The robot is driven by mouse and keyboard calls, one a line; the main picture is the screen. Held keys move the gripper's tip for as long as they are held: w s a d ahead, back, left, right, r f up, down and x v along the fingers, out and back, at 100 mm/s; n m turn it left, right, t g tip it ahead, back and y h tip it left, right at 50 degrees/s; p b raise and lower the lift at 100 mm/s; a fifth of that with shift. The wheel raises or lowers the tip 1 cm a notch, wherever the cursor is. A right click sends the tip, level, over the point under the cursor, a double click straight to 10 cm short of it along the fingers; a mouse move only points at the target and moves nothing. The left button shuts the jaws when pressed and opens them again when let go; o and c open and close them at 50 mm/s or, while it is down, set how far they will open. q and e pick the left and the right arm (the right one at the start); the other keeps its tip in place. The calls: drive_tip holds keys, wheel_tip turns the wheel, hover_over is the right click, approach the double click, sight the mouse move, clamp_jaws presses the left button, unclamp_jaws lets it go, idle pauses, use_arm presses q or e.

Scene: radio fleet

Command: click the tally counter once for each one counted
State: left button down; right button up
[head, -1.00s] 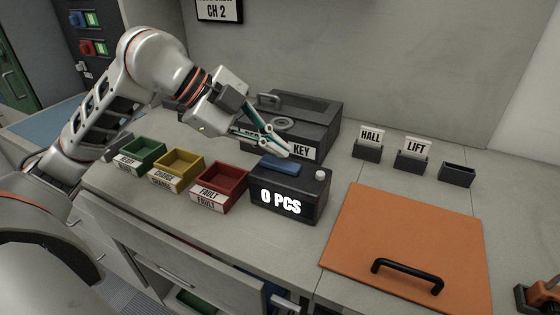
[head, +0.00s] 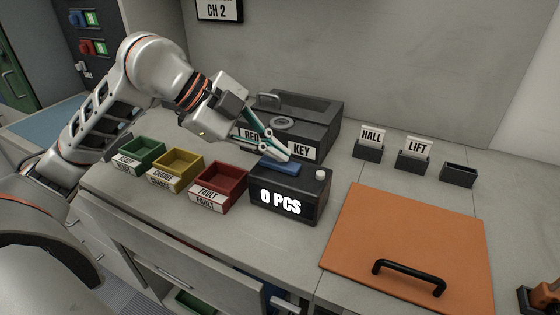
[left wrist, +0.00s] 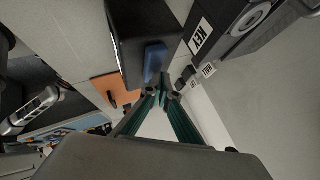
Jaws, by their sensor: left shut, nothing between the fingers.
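The tally counter (head: 291,201) is a dark box on the counter top, and its lit display reads "0 PCS". A blue bar-shaped key (head: 281,168) lies on its top, and a small white knob (head: 321,174) sits at its top right corner. My left gripper (head: 284,157) is shut and empty, with its fingertips just above or at the far edge of the blue key; I cannot tell whether they touch. The left wrist view also shows the blue key (left wrist: 155,62) close to the fingertips (left wrist: 161,92).
Green (head: 140,152), yellow (head: 177,167) and red (head: 220,184) trays stand left of the counter. A dark box (head: 318,112) labelled "KEY" is behind it. Small holders with "HALL" (head: 370,136) and "LIFT" (head: 416,148) cards stand back right. An orange board (head: 410,235) with a black handle lies at right.

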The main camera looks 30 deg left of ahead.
use_arm(q)
drive_tip(key=shift+f, duration=0.25)
use_arm(e)
drive_tip(key=shift+w, duration=0.4)
use_arm(q)
drive_tip(key=shift+f, duration=0.15)
use_arm(e)
drive_tip(key=shift+s+f, duration=0.2)
drive_tip(key=shift+s, duration=0.05)
use_arm(q)
drive_tip(key=shift+r, duration=0.2)
drive_tip(key=shift+r+p, duration=0.5)
drive_tip(key=shift+r, duration=0.25)
use_arm(e)
drive_tip(key=shift+w+r, duration=0.35)
drive_tip(key=shift+r, duration=0.3)
drive_tip(key=shift+w+r, duration=0.35)
drive_tip(key=shift+r, duration=0.25)
